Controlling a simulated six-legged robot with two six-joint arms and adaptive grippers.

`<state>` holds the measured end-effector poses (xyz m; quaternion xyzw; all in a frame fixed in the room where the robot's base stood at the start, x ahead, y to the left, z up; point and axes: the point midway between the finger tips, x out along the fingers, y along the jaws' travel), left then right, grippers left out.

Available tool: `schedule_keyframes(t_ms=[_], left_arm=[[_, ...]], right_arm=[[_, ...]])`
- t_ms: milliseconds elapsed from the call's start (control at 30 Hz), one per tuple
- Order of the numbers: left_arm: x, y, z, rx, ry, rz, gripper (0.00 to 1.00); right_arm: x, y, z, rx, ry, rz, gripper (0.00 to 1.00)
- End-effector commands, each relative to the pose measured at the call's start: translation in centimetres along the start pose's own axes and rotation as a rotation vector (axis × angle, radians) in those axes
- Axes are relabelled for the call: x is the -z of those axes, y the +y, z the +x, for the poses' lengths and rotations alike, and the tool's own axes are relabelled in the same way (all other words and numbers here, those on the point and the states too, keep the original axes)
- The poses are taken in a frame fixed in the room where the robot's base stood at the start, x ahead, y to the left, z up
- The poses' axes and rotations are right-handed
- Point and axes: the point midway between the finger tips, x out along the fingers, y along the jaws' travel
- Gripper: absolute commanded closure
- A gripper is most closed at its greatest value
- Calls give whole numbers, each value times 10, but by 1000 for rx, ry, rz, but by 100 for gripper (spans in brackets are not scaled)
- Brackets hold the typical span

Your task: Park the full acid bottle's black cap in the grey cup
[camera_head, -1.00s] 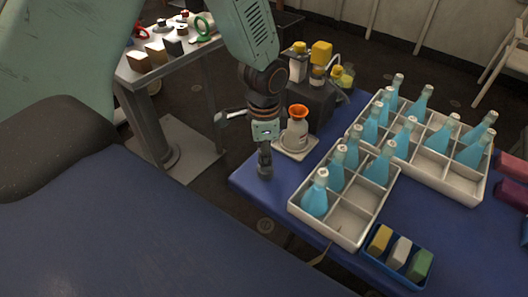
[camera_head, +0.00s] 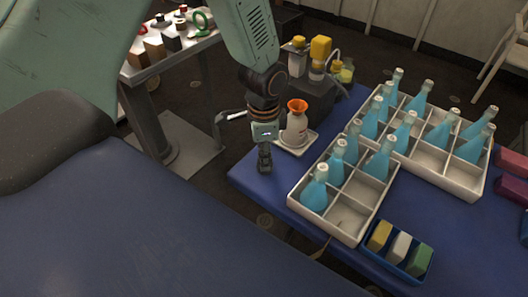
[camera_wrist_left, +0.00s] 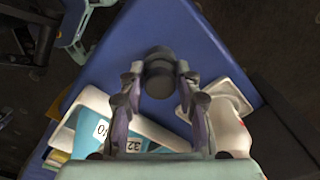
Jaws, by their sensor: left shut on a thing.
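My left gripper (camera_head: 265,158) points down over the near left corner of the blue table. In the left wrist view its two fingers (camera_wrist_left: 158,78) are shut on a dark round piece (camera_wrist_left: 159,84), which looks like the black cap. A second dark rounded shape shows just beyond it; I cannot tell whether this is the grey cup. The gripper hides most of that spot in the head view. Several blue bottles (camera_head: 314,192) stand in the divided white crates; I cannot tell which is the full acid bottle. My right gripper is not in view.
The blue table (camera_head: 248,180) carries a near white crate (camera_head: 342,232) and a longer one behind. A white bottle with an orange funnel (camera_head: 296,122) stands on a small tray just right of my gripper. A blue box (camera_head: 398,262) holds colored blocks.

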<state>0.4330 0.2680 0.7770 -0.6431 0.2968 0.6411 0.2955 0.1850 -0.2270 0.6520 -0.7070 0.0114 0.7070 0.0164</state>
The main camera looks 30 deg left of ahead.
Motion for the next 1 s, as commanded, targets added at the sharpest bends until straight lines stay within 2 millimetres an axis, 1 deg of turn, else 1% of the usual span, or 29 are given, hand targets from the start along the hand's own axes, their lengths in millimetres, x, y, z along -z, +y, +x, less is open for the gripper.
schedule_keyframes(t_ms=[200, 467, 500, 800, 1000], left_arm=[[-1, 0, 7, -1, -1, 0, 80], [-1, 1, 8, -3, -2, 0, 80], [-1, 1, 8, -3, -2, 0, 66], [-1, 1, 7, -3, -2, 0, 41], [-1, 0, 7, -2, -1, 0, 40]], right_arm=[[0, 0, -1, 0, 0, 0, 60], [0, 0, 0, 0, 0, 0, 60], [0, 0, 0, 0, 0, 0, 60], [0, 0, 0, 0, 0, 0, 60], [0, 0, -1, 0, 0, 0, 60]])
